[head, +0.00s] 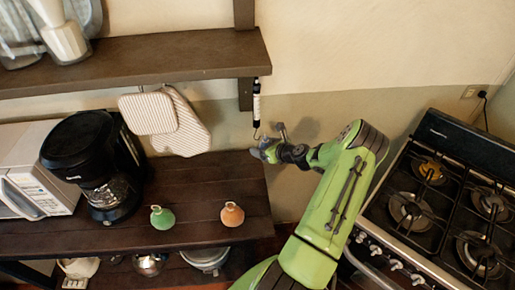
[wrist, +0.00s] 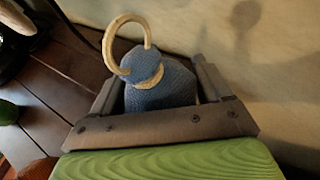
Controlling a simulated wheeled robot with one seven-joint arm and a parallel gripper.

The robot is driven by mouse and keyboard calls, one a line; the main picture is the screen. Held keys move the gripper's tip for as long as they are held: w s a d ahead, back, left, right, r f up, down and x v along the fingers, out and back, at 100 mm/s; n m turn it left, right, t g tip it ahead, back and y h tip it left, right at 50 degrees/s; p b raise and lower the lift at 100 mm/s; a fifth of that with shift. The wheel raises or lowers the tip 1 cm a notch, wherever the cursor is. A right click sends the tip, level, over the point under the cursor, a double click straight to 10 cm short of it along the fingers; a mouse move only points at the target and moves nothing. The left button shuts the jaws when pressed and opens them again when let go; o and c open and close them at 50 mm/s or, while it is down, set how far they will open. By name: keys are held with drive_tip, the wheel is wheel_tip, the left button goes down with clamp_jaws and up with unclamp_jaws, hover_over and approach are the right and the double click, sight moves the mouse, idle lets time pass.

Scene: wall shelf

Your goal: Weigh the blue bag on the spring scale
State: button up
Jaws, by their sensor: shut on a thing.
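The spring scale (head: 256,103), a slim white and black tube, hangs from the shelf bracket with its hook (head: 257,134) at the bottom. My gripper (head: 270,152) is just below the hook, in front of the wall. In the wrist view my gripper (wrist: 160,115) is shut on the blue bag (wrist: 158,88). The bag is upright, with a tan ring (wrist: 109,49) standing above its neck. In the head view the bag is small and mostly hidden by my gripper. I cannot tell whether the ring touches the hook.
A green bag (head: 162,217) and an orange bag (head: 232,214) stand on the dark counter (head: 205,185). A coffee maker (head: 92,160) and a microwave (head: 35,170) are at left. Pot holders (head: 170,120) hang under the shelf (head: 150,60). A stove (head: 440,200) is at right.

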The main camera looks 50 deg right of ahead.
drive_tip(key=shift+s+d, duration=1.2)
drive_tip(key=shift+d, duration=0.25)
drive_tip(key=shift+r, duration=0.1)
drive_tip(key=shift+c, duration=0.6)
